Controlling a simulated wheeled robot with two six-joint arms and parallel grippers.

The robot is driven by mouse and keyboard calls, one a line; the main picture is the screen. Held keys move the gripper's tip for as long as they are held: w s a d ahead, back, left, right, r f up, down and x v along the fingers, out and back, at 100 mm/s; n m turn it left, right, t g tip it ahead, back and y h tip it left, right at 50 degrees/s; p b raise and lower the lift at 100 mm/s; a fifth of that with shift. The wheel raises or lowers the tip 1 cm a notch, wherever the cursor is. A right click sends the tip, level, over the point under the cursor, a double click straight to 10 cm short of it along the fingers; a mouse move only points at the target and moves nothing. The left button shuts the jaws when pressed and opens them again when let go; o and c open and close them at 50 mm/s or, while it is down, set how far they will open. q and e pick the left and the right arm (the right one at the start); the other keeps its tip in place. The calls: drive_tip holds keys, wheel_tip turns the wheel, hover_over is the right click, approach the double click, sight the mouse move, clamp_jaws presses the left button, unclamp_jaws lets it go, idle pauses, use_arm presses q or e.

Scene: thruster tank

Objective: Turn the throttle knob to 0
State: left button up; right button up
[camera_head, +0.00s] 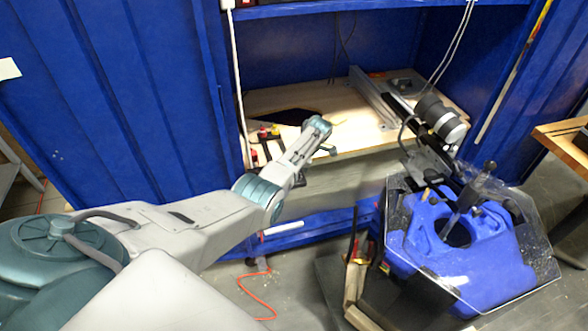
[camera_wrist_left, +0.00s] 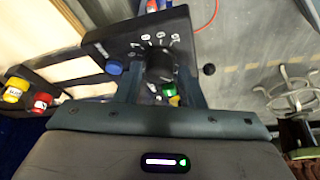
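The throttle knob (camera_wrist_left: 160,66) is a dark round dial on a black control panel (camera_wrist_left: 118,40), with white numbers in an arc around it. Which number it points to is too small to read. My left gripper (camera_wrist_left: 159,72) has one finger on each side of the knob, with a narrow gap showing at each side, so it looks open around it. In the head view my left gripper (camera_head: 322,136) is over the wooden bench, and the knob is hidden there. My right gripper is in neither view.
A blue button (camera_wrist_left: 113,68), a yellow button (camera_wrist_left: 14,90) and a red button (camera_wrist_left: 42,102) sit left of the knob. A green-and-yellow part (camera_wrist_left: 173,97) lies between the fingers.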

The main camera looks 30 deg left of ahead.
use_arm(q)
drive_tip(key=shift+o, duration=1.3)
drive_tip(key=b+v, duration=0.1)
drive_tip(key=v, duration=0.9)
drive_tip(key=shift+d+r+b, duration=0.2)
drive_tip(key=shift+r+b, duration=0.1)
drive_tip(key=shift+b, duration=0.05)
drive_tip(key=shift+w, duration=0.1)
